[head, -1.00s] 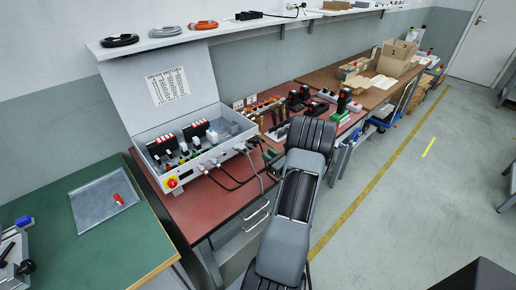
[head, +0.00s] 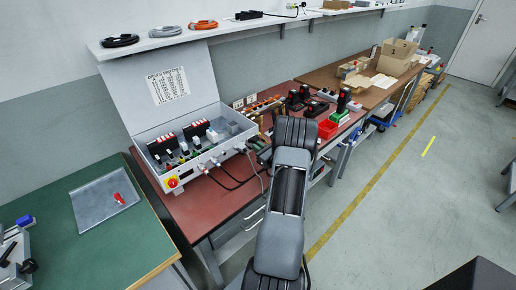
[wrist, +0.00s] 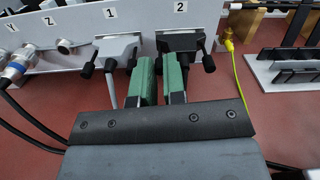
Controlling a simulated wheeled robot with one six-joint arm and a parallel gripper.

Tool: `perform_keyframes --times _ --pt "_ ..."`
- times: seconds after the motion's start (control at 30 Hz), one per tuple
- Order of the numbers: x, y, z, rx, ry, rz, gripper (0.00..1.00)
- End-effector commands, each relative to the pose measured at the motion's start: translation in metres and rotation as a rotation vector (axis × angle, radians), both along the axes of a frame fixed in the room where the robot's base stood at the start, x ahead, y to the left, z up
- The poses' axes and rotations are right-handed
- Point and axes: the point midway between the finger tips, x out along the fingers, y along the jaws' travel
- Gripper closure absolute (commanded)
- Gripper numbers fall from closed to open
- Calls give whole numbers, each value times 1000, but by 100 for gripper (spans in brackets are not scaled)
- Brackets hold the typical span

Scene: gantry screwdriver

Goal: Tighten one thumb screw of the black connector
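The black connector (wrist: 180,42) is plugged into the panel under the number 2 in the wrist view. Its right thumb screw (wrist: 208,62) shows clear. My gripper (wrist: 160,78) has two green-padded fingers, pointing at the panel just below the black connector's left side. A narrow gap stands between the fingers. I cannot tell whether they touch the screw. In the head view the black connector is too small to make out, and my arm hides the gripper.
A grey connector (wrist: 115,47) with black thumb screws sits under the number 1, close left of my fingers. A yellow cable (wrist: 238,75) hangs to the right. A grey rack (wrist: 285,72) stands further right. The control box (head: 205,158) rests on the red bench (head: 200,212).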

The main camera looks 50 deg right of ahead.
Motion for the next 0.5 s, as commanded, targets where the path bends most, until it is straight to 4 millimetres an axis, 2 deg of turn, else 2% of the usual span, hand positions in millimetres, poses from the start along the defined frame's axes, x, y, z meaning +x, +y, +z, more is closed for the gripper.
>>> perform_keyframes --times 0.1,0.33,0.5 --pt "0 0 0 0 0 0 100" --pt "0 0 0 12 -1 0 100" --pt "0 0 0 157 -11 1 100"
